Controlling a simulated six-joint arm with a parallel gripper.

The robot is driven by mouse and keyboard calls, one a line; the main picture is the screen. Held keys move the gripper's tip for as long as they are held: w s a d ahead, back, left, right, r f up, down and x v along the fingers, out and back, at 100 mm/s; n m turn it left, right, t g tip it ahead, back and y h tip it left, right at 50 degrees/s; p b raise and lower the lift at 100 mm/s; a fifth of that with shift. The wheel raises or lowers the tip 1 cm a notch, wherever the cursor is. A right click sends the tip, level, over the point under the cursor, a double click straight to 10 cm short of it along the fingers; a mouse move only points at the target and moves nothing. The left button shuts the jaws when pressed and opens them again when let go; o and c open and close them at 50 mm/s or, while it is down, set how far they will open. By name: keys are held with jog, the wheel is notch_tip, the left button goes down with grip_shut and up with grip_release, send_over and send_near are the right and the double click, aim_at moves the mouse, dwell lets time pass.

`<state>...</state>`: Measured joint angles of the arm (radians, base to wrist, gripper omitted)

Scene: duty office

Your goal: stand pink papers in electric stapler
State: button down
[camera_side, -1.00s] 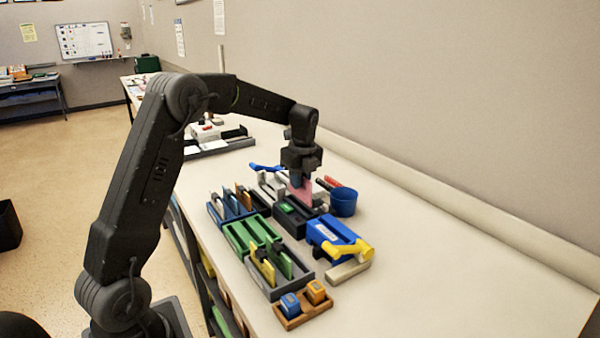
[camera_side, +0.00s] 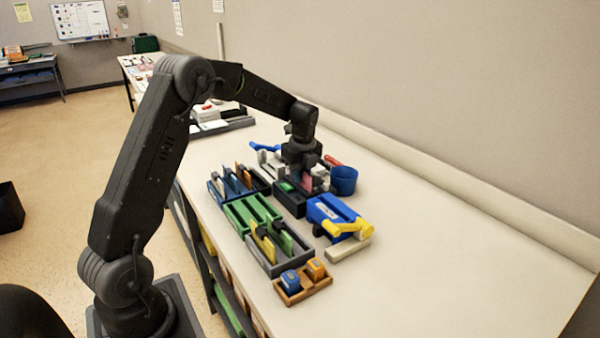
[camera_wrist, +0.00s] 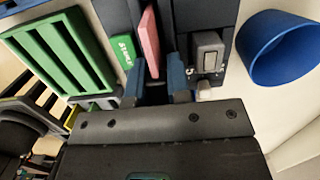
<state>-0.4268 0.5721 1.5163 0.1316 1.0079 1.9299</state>
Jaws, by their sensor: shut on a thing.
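The pink papers (camera_side: 309,181) are upright between the fingers of my gripper (camera_side: 303,172), which is shut on them. In the wrist view, the pink papers (camera_wrist: 150,40) show as a thin edge between the two blue fingertips of my gripper (camera_wrist: 155,80). The electric stapler (camera_side: 290,204) is the dark block with a green label below the gripper. In the wrist view, the stapler's green label (camera_wrist: 126,50) is just left of the papers. The papers are at the stapler; their lower edge is hidden, so I cannot tell how deep they sit.
A blue cup (camera_side: 344,181) stands close to the right of the gripper. A blue punch with a yellow handle (camera_side: 345,228) is nearer the front. A green slotted rack (camera_side: 250,214) is to the left. The table's right side is clear.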

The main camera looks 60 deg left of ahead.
jog(key=c, duration=1)
grip_release()
jog(key=shift+r, duration=4.5)
